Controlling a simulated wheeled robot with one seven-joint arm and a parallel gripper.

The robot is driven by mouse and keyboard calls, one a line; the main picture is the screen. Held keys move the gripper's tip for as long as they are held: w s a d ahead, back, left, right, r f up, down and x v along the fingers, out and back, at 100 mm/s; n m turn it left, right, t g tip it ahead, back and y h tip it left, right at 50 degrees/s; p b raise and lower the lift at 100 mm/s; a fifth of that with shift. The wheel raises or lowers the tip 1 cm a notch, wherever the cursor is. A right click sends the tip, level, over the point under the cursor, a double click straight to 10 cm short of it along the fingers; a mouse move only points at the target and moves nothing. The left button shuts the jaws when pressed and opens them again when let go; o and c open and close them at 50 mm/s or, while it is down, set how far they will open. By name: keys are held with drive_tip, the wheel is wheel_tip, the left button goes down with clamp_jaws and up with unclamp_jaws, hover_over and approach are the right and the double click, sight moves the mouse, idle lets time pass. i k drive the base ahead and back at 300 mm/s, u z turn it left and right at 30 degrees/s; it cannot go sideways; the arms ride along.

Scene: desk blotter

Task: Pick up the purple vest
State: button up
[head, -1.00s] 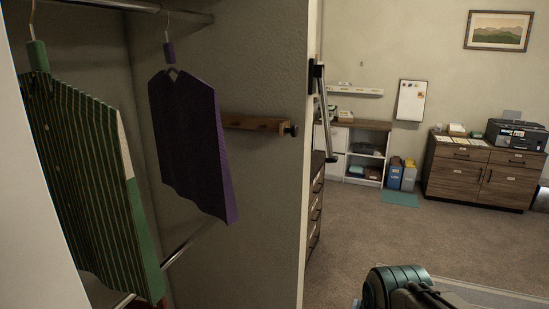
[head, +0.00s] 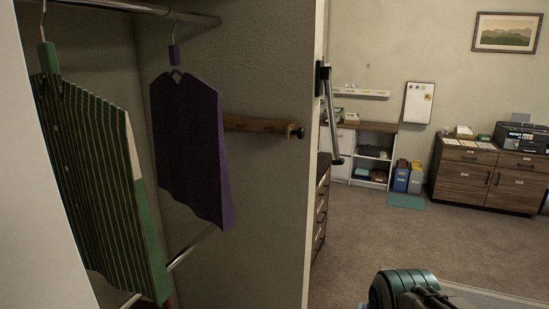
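The purple vest (head: 190,150) hangs on a hanger from the upper metal rail (head: 150,10) in the closet at the left. It hangs in front of the closet's side wall, with a purple piece on the hanger's hook above it. No gripper is touching it. Part of my arm shows at the bottom right of the view, well apart from the vest. My gripper's fingers are not in view.
A green striped garment (head: 105,185) hangs left of the vest. A lower metal rail (head: 192,247) runs behind them. A wooden bar (head: 255,124) sticks out from the closet wall. Open carpet (head: 375,240) lies right of the wall; wooden cabinets (head: 488,178) stand at the back.

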sight(190, 150)
drive_tip(key=z, duration=0.45)
drive_tip(key=i, duration=1)
drive_tip(key=u, duration=2.1)
